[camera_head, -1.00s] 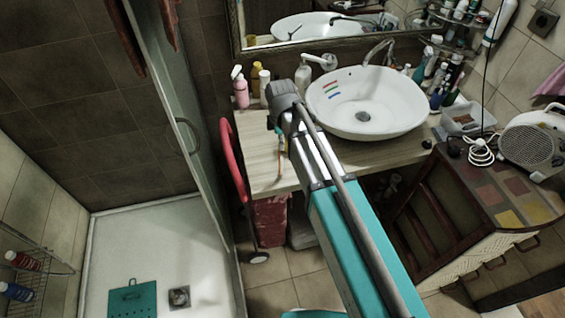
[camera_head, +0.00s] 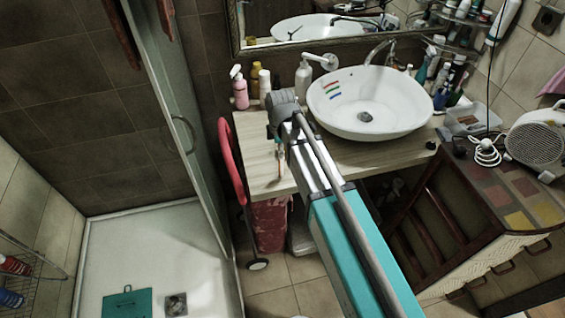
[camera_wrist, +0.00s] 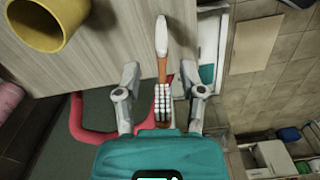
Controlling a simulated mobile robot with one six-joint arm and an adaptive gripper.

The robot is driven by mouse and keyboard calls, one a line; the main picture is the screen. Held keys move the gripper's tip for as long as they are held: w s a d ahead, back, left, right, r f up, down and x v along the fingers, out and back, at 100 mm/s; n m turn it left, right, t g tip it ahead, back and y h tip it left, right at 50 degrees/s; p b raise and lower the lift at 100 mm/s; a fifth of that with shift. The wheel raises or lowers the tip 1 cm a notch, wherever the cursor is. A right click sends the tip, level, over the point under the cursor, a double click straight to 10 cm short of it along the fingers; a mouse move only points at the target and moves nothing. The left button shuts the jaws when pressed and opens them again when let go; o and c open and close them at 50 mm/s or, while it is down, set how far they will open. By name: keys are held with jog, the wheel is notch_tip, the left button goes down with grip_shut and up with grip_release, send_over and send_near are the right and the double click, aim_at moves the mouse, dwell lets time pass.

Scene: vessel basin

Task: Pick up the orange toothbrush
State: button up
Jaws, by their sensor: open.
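The orange toothbrush (camera_wrist: 161,62) shows in the wrist view, with a white and orange handle pointing away from me and white bristles at the near end. It lies at the edge of the wood-grain counter (camera_wrist: 110,40), its bristle end reaching past that edge in the picture. My gripper (camera_wrist: 161,78) is open, with one finger on each side of the brush near its neck and a gap on both sides. In the head view my gripper (camera_head: 279,134) is over the counter's left part; the brush is too small there to make out surely.
A yellow cup (camera_wrist: 45,22) is left of the brush in the wrist view. The white basin (camera_head: 370,105) stands right of my arm. Bottles, including a pink one (camera_head: 239,90), line the back. A red-framed cart (camera_head: 229,155) stands at the counter's left end.

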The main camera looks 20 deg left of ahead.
grip_shut()
dwell(0.3)
jog(key=shift+r, duration=0.25)
jog(key=shift+r+p, duration=0.75)
jog(key=shift+p, duration=0.2)
jog(key=s+d+r+p, duration=0.8)
jog(key=s+r+p, duration=0.3)
jog(key=shift+s, duration=0.3)
jog(key=shift+w+a, duration=0.1)
jog(key=shift+w, duration=0.05)
jog(key=w+a+r+n+p, duration=0.1)
jog(key=w+a, duration=0.3)
jog(key=w, duration=0.8)
jog(key=w+a+r+n+p, duration=0.1)
jog(key=w+a+r+p, duration=0.2)
jog(key=w, duration=0.9)
jog(key=shift+a, duration=1.15)
